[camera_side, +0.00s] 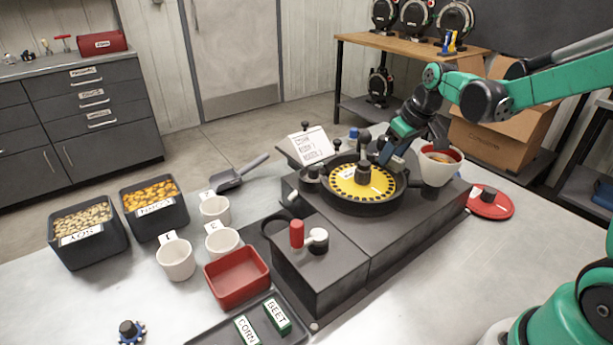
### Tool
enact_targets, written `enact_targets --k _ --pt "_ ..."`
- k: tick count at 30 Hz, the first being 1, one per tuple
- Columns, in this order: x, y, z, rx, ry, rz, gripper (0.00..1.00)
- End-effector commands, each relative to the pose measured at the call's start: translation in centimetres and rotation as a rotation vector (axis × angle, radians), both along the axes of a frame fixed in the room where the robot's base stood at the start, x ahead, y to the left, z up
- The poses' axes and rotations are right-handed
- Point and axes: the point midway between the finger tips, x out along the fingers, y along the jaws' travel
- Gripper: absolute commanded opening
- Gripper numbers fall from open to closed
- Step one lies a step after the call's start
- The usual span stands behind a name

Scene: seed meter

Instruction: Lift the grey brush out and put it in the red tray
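The red tray (262,270) stands empty on the table, left of the dark meter housing (318,268). The seed meter has a round black bowl (358,208) with a yellow disc (346,186) inside it. My gripper (386,156) is low at the back right rim of the bowl, its fingers pointing down and left. The grey brush is not clearly seen; something dark and blue-grey is at the fingertips, but I cannot tell whether it is the brush or part of my gripper. I cannot tell whether the fingers are open or shut.
A white cup with a red rim (437,172) stands close right of my gripper. Dark knobs (364,141) rise around the bowl. A red-handled lever (297,233) stands on the housing, near the red tray. White cups (176,260) and seed bins (92,250) are at left.

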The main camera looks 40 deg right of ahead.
Motion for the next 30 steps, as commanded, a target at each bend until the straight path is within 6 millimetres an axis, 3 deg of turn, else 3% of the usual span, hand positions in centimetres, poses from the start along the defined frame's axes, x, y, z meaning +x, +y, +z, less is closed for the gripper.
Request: enact_targets --k 1,4,17,30 --pt "0.0 0.0 0.0 0.000 0.000 0.000 0.29" --pt "0.0 0.0 0.0 0.000 0.000 0.000 0.01" --pt "0.0 0.0 0.1 0.000 0.000 0.000 0.00" --pt "0.0 0.0 1.9 0.000 0.000 0.000 0.00"
